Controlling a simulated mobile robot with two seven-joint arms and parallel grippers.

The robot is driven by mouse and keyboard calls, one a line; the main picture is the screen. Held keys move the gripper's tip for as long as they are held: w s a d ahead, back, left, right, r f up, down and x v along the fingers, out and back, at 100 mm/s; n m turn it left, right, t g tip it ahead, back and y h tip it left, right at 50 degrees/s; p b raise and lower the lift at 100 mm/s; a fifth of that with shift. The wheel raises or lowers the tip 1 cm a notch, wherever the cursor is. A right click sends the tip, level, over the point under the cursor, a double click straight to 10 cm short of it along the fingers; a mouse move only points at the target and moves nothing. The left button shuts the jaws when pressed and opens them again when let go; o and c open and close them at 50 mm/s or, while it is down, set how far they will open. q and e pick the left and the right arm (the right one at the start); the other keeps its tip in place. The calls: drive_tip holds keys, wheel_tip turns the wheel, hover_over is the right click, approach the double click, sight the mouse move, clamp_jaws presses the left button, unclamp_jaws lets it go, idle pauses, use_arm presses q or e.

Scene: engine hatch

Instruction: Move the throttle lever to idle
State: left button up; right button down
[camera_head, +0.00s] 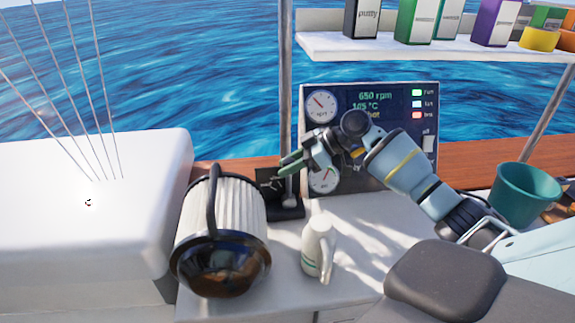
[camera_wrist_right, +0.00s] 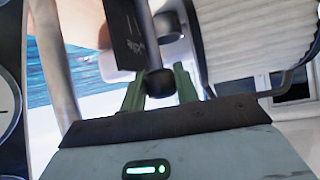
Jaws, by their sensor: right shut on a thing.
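The throttle lever (camera_head: 289,187) is a grey shaft on a dark throttle box (camera_head: 268,182), left of the gauge panel. My right gripper (camera_head: 290,166) reaches in from the right and is shut at the lever's top. In the right wrist view the black lever knob (camera_wrist_right: 160,83) sits between the green fingers of the gripper (camera_wrist_right: 157,90). The marked dark plate of the throttle box (camera_wrist_right: 122,30) lies beyond. The fingers hide the lever's top in the head view. My left gripper is out of view.
The gauge panel (camera_head: 395,105) reads 650 rpm and 105 °C; my arm partly covers it. A large ribbed filter (camera_head: 222,210) stands close left of the lever. A white bottle (camera_head: 317,247) stands in front. A green bucket (camera_head: 524,195) is right. A shelf (camera_head: 440,46) with boxes hangs above.

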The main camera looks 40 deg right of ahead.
drive_tip(key=shift+d+f, duration=0.1)
drive_tip(key=shift+d, duration=0.05)
drive_tip(key=c, duration=1.3)
unclamp_jaws()
drive_tip(key=shift+s, duration=0.15)
drive_tip(key=shift+c, duration=0.2)
drive_tip(key=v, duration=0.8)
drive_tip(key=shift+b, duration=0.4)
